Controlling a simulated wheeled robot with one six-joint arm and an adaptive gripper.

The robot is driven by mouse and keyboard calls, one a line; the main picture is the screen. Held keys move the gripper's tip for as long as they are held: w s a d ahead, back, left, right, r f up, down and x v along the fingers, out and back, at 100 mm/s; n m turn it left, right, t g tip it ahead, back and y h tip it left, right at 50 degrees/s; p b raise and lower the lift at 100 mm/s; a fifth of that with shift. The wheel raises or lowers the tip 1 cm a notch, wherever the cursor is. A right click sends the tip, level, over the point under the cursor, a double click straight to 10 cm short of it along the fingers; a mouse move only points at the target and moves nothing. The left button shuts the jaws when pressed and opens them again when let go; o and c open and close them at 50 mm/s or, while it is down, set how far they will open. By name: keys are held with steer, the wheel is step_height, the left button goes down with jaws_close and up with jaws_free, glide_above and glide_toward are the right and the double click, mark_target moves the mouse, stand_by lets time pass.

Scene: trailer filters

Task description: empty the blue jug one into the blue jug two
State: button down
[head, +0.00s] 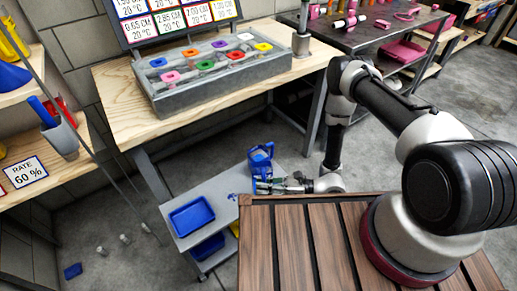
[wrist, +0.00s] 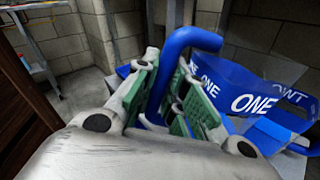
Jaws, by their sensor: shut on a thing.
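In the wrist view, blue jug one (wrist: 232,84) stands just beyond my gripper (wrist: 178,100), with white "ONE" lettering on its band. The green-padded fingers are shut on its thick blue handle (wrist: 188,38). More blue with partly hidden lettering like "OWT" (wrist: 292,96) shows at the right; I cannot tell its full shape, though it may be jug two. In the head view, my gripper (head: 282,186) is low over the grey cart, beside a blue jug (head: 261,157) whose label is unreadable. The jugs' contents are hidden.
The grey cart (head: 226,193) also carries a blue tray (head: 192,215), with another blue container (head: 207,247) below. A slatted wooden top (head: 316,240) lies close in front. A wooden bench (head: 118,88) bearing a grey box (head: 218,76) stands behind.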

mark_target(263, 170)
steer(key=shift+w+r+m, duration=0.2)
steer(key=shift+r+m, duration=0.1)
steer(key=shift+r, duration=0.05)
steer(key=shift+w+a+r+m, duration=0.1)
steer(key=shift+w+r+m, duration=0.05)
steer(key=shift+w+m, duration=0.5)
steer(key=shift+m+g+h, duration=0.3)
steer(key=shift+m+g, duration=0.1)
steer(key=shift+m, duration=0.45)
steer(key=r, duration=0.1)
steer(key=w+r, duration=0.2)
steer(key=shift+r, duration=0.35)
steer(key=shift+w+a+r+m, duration=0.1)
steer(key=shift+w+r+m, duration=0.25)
steer(key=shift+r+m, duration=0.35)
steer(key=shift+w+r+m+g, duration=0.4)
steer(key=shift+w+m, duration=0.1)
steer(key=shift+m, duration=0.2)
steer(key=shift+w+a+r+m+g+h, duration=0.1)
steer(key=shift+w+r+m+g+h, duration=0.1)
steer(key=shift+w+r+m, duration=0.55)
steer(key=shift+w+r+m+g+h, duration=0.1)
steer(key=shift+w+r+m+h, duration=0.1)
steer(key=shift+w+r+m, duration=0.45)
steer(key=shift+w+a+r+m+g+p, duration=0.15)
steer(key=shift+w+r+m, duration=0.3)
steer(key=shift+w, duration=0.25)
steer(key=shift+w+d+r+m+g+p, duration=0.15)
steer(key=shift+w+r+m, duration=0.25)
steer(key=shift+w, duration=0.25)
